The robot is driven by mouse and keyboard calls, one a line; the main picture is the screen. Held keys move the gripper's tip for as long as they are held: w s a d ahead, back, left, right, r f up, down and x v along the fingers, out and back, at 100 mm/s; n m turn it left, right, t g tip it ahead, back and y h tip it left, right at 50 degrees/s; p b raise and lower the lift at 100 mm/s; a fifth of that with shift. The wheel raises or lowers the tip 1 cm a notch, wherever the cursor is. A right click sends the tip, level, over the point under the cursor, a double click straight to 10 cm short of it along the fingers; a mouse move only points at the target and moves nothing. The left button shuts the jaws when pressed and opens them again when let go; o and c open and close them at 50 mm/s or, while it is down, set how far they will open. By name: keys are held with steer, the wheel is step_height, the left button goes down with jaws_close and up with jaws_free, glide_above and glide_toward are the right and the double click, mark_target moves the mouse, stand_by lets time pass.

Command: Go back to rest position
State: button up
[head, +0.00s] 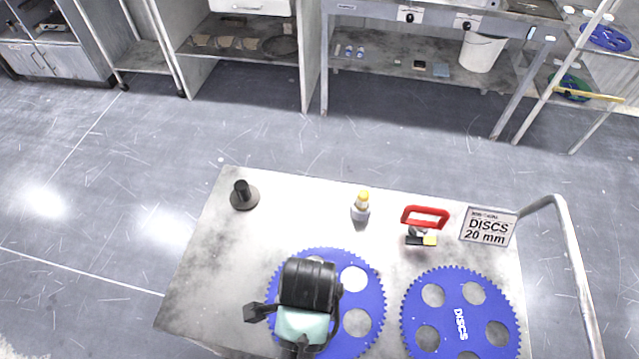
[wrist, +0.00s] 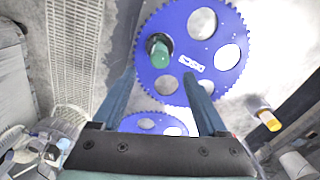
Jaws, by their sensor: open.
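My gripper (wrist: 160,80) is open in the wrist view, its two fingers wide apart with nothing between them. In the head view my arm hangs over the left blue toothed disc (head: 371,304) and hides part of it; the fingertips cannot be made out there. A second blue disc (head: 460,311), marked DISCS, lies flat to its right on the table. In the wrist view a large blue disc (wrist: 177,22) with round holes lies beyond the fingers, and part of another blue disc (wrist: 150,123) shows between them. A green-topped dark piece (wrist: 159,51) shows at the large disc's left side.
On the table (head: 215,262) are a black knobbed weight (head: 243,195), a yellow-capped bottle (head: 361,206), a red-handled tool (head: 425,217) and a DISCS 20 mm sign (head: 488,228). A metal rail (head: 574,255) stands at the right. Shelves with a white bucket (head: 481,52) line the back, beyond open floor.

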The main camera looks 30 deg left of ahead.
steer(key=shift+r, duration=0.1)
steer(key=w+r+n+t+y, duration=0.3)
steer(key=w+r+t, duration=0.7)
steer(key=w+r, duration=1)
steer(key=w+d+r+n+t+h, duration=0.1)
steer(key=w+r+n+t, duration=0.1)
steer(key=r, duration=0.4)
steer(key=w+d+r+n+t, duration=0.1)
steer(key=d+r+t, duration=0.1)
steer(key=r, duration=0.4)
steer(key=s+d+r+n+t+b, duration=0.2)
steer(key=r+t, duration=0.5)
steer(key=r, duration=1.1)
steer(key=s+d+r+n+t+h, duration=0.1)
steer(key=s+d+r+n+t, duration=0.1)
steer(key=s+r, duration=0.3)
steer(key=s+d+r+n+t+h, duration=0.1)
steer(key=s+r+t, duration=0.3)
steer(key=r, duration=0.6)
steer(key=shift+s+d+n+p, duration=0.35)
steer(key=shift+s+d, duration=0.2)
steer(key=shift+d, duration=0.35)
steer(key=shift+a, duration=0.1)
